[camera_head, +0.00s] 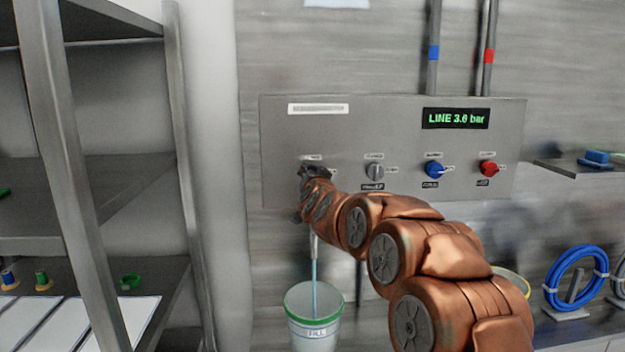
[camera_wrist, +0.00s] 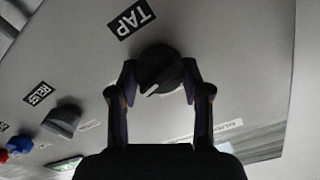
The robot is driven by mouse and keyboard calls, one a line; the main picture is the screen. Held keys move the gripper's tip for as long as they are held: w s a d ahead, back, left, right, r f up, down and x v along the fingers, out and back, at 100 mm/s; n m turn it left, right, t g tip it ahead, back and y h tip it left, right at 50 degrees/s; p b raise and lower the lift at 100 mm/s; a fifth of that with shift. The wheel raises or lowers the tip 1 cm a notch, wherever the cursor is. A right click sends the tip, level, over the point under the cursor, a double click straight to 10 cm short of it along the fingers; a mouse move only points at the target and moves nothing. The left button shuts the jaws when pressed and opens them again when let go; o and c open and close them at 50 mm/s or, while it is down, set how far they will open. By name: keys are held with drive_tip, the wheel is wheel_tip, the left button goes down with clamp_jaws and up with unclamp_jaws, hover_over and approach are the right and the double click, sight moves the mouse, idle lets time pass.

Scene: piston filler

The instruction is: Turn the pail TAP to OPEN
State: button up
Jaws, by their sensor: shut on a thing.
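The TAP knob (camera_wrist: 160,68) is dark and round with a white pointer line, below the black TAP label (camera_wrist: 131,19) in the wrist view. The line slants toward the lower left there. My gripper (camera_wrist: 160,82) is shut on the knob, one finger on each side. In the head view my gripper (camera_head: 312,174) is at the left end of the grey panel (camera_head: 400,138) and hides most of the knob. The white pail (camera_head: 315,322) with a green rim stands below. A thin light-blue stream or tube (camera_head: 314,262) runs down into it.
A grey RELIEF knob (camera_head: 375,171), a blue knob (camera_head: 435,170) and a red knob (camera_head: 489,169) sit to the right on the panel. The display (camera_head: 455,118) reads LINE 3.6 bar. Shelving (camera_head: 110,200) stands at left; a blue hose coil (camera_head: 577,277) is at right.

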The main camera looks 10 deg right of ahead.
drive_tip(key=shift+f+m+b, duration=0.1)
drive_tip(key=shift+m+b, duration=0.2)
drive_tip(key=shift+m, duration=1.4)
drive_tip(key=o, duration=1.2)
drive_tip(key=shift+c, duration=0.2)
drive_tip(key=s+a, duration=0.1)
drive_tip(key=s, duration=1.1)
drive_tip(key=shift+a, duration=0.15)
